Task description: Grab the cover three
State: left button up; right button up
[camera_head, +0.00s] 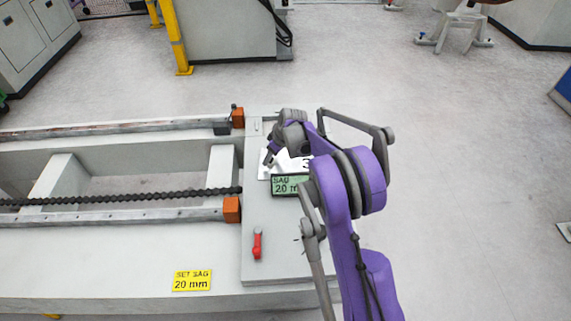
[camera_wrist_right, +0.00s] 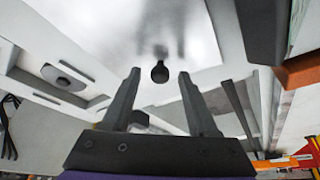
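Cover three, a white plate marked "3" (camera_head: 291,163), lies on the raised end block of the gantry, partly hidden by my right arm. In the right wrist view, a pale, shiny surface (camera_wrist_right: 115,35) that looks like the cover fills the top, with a dark round knob (camera_wrist_right: 160,73) on it. My right gripper (camera_wrist_right: 160,73) is open; its two fingers stand apart on either side of the knob in the picture, with no visible contact. In the head view the right gripper (camera_head: 270,157) is small, over the cover's left side. My left gripper is not in view.
A red-handled lever (camera_head: 257,246) is on the same block. A chain (camera_head: 120,197) and two rails with orange end blocks (camera_head: 232,210) lie left. Open floor (camera_head: 470,170) is at right.

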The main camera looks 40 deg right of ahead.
grip_shut()
dwell(0.3)
